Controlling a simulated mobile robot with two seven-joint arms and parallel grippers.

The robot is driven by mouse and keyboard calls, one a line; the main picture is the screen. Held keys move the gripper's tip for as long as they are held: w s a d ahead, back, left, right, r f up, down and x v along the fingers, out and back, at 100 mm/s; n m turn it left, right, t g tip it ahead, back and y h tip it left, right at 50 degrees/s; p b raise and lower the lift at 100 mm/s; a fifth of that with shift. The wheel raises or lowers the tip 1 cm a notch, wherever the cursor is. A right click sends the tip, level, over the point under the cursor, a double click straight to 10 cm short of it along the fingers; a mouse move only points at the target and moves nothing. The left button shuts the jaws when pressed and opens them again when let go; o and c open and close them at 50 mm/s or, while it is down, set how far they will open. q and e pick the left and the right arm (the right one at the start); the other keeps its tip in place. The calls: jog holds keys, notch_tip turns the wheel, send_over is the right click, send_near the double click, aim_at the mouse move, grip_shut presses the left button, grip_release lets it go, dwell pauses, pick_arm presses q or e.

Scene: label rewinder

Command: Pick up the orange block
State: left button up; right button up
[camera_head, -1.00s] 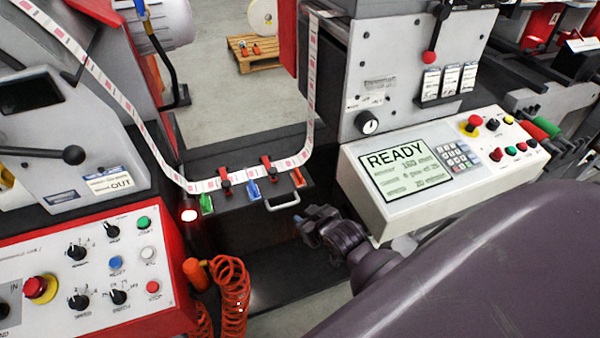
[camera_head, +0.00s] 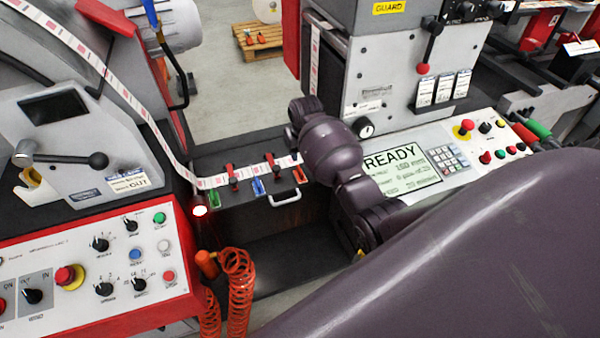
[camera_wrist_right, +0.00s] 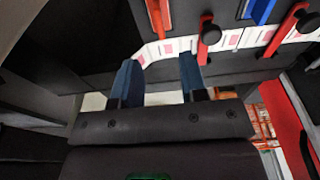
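The orange block (camera_head: 300,175) sits at the right end of the dark shelf, beside a red clamp, a blue block (camera_head: 258,186) and a green block (camera_head: 214,197). My right arm reaches over the area just right of it; the fingers are hidden in the head view. In the right wrist view, my right gripper (camera_wrist_right: 158,76) has its two blue fingers spread apart with nothing between them. The orange block (camera_wrist_right: 158,16) shows at the top of that view, beyond the fingertips and roughly in line with the gap. My left gripper is not in view.
A printed label strip (camera_head: 235,178) runs along the shelf under red clamps (camera_head: 272,165). A metal handle (camera_head: 285,198) juts from the shelf front. A control panel with a READY screen (camera_head: 403,172) stands right. A red-edged panel (camera_head: 85,270) and orange coiled hose (camera_head: 238,285) are left.

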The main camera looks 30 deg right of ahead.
aim_at(300, 169)
jog(key=shift+w+d+f+b, duration=0.1)
jog(key=shift+w+f+b, duration=0.1)
jog(key=shift+f, duration=1.45)
jog(key=shift+w+d+f+b, duration=0.1)
jog(key=shift+w+f+b, duration=0.15)
jog(key=shift+f, duration=1.35)
jog(key=shift+w+f+b, duration=0.2)
jog(key=shift+f, duration=1.45)
jog(key=shift+c, duration=0.3)
jog(key=c, duration=0.4)
